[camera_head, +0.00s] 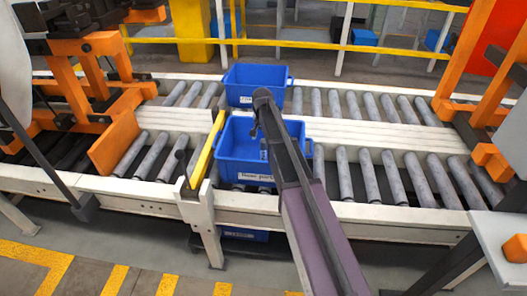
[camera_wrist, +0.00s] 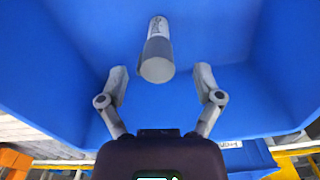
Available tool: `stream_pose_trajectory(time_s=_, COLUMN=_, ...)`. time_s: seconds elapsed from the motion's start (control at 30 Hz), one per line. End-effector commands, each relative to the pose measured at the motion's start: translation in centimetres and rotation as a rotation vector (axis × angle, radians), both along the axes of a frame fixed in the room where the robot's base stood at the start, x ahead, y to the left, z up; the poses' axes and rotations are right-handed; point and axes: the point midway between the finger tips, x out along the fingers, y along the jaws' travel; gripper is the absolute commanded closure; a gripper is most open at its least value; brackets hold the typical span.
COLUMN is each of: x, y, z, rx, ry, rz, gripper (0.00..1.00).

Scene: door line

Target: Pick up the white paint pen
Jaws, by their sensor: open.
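The white paint pen (camera_wrist: 157,40) shows in the wrist view as a short cylinder, white at its far end and grey towards me, with its round end facing me. It lies against the blue inside of a bin (camera_wrist: 60,70). My gripper (camera_wrist: 160,72) is open, with one finger on each side of the pen's near end and a gap on both sides. In the head view my arm reaches over the front blue bin (camera_head: 228,166), which has a white label. A small grey shape inside that bin is too unclear to name.
A second blue bin (camera_head: 255,76) stands behind the front one on the roller conveyor (camera_head: 385,180). A yellow-topped bar (camera_head: 205,150) stands close to the front bin's left. Orange machinery (camera_head: 115,140) is at the left. The rollers to the right are clear.

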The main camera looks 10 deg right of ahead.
Motion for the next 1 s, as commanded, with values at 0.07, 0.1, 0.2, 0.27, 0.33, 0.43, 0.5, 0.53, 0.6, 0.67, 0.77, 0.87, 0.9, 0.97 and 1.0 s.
stream_pose_trajectory(time_s=0.07, x=0.0, y=0.0, z=-0.3, rx=0.0, ry=0.0, rz=0.0, gripper=0.16)
stream_pose_trajectory(time_s=0.1, x=0.0, y=-0.1, z=-0.5, rx=0.0, ry=0.0, rz=0.0, gripper=0.16)
stream_pose_trajectory(time_s=0.2, x=0.1, y=-0.1, z=-1.1, rx=0.0, ry=0.0, rz=0.0, gripper=0.16)
stream_pose_trajectory(time_s=0.27, x=0.1, y=-0.2, z=-1.6, rx=0.0, ry=0.0, rz=0.0, gripper=0.16)
stream_pose_trajectory(time_s=0.33, x=0.2, y=-0.3, z=-2.1, rx=0.0, ry=0.0, rz=0.0, gripper=0.16)
stream_pose_trajectory(time_s=0.43, x=0.3, y=-0.4, z=-2.9, rx=0.0, ry=0.0, rz=0.0, gripper=0.16)
stream_pose_trajectory(time_s=0.5, x=0.3, y=-0.5, z=-3.5, rx=0.0, ry=0.0, rz=0.0, gripper=0.16)
stream_pose_trajectory(time_s=0.53, x=0.3, y=-0.5, z=-3.7, rx=0.0, ry=0.0, rz=0.0, gripper=0.16)
stream_pose_trajectory(time_s=0.6, x=0.3, y=-0.5, z=-4.2, rx=0.0, ry=0.0, rz=0.0, gripper=0.16)
stream_pose_trajectory(time_s=0.67, x=0.3, y=-0.5, z=-4.6, rx=0.0, ry=0.0, rz=0.0, gripper=0.16)
stream_pose_trajectory(time_s=0.77, x=0.3, y=-0.5, z=-5.0, rx=0.0, ry=0.0, rz=0.0, gripper=0.16)
stream_pose_trajectory(time_s=0.87, x=0.3, y=-0.5, z=-5.2, rx=0.0, ry=0.0, rz=0.0, gripper=0.16)
stream_pose_trajectory(time_s=0.9, x=0.3, y=-0.5, z=-5.2, rx=0.0, ry=0.0, rz=0.0, gripper=0.16)
stream_pose_trajectory(time_s=0.97, x=0.3, y=-0.5, z=-5.2, rx=0.0, ry=0.0, rz=0.0, gripper=0.16)
stream_pose_trajectory(time_s=1.0, x=0.3, y=-0.5, z=-5.2, rx=0.0, ry=0.0, rz=0.0, gripper=0.16)
